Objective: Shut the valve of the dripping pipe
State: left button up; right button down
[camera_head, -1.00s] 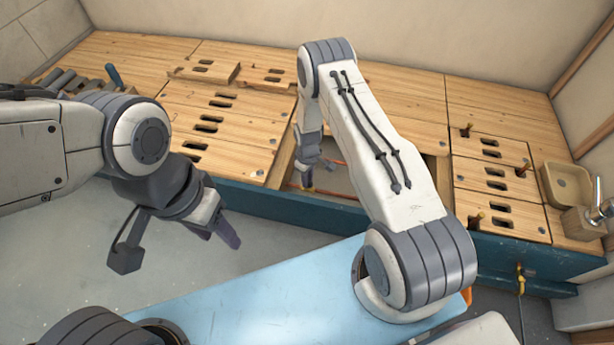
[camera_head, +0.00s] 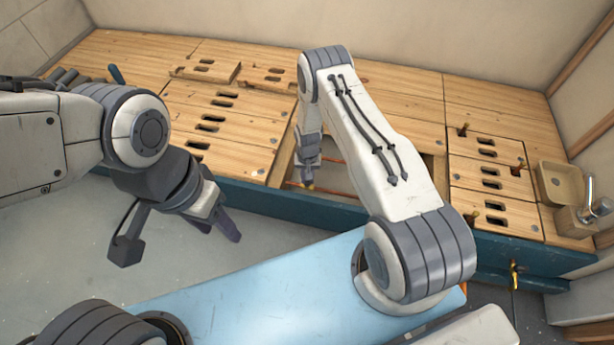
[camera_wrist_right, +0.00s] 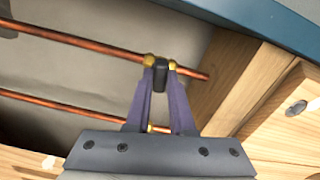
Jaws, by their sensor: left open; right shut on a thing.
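In the right wrist view, a copper pipe (camera_wrist_right: 85,42) runs across an opening in the wooden bench. A small dark valve handle (camera_wrist_right: 161,76) with brass fittings (camera_wrist_right: 149,61) sits on it. My right gripper (camera_wrist_right: 160,78) is shut on this dark handle, one purple finger on each side. A second copper pipe (camera_wrist_right: 68,109) runs below, partly hidden behind the fingers. In the head view, my right gripper (camera_head: 307,172) reaches down into the opening. My left gripper (camera_head: 222,222) hangs open and empty over the floor, left of the opening. No drip is visible.
The wooden bench top (camera_head: 400,95) has slotted panels. Several upright brass fittings and a basin with a tap (camera_head: 565,183) stand at its right. A yellow fitting (camera_head: 514,272) shows on the teal front. Wooden edges (camera_wrist_right: 257,80) border the opening closely.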

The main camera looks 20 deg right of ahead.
jog(key=shift+m, duration=1.1)
jog(key=c, duration=0.8)
grip_release()
notch_tip(320, 180, up, 10)
jog(key=p, duration=0.5)
jog(key=shift+r, duration=0.25)
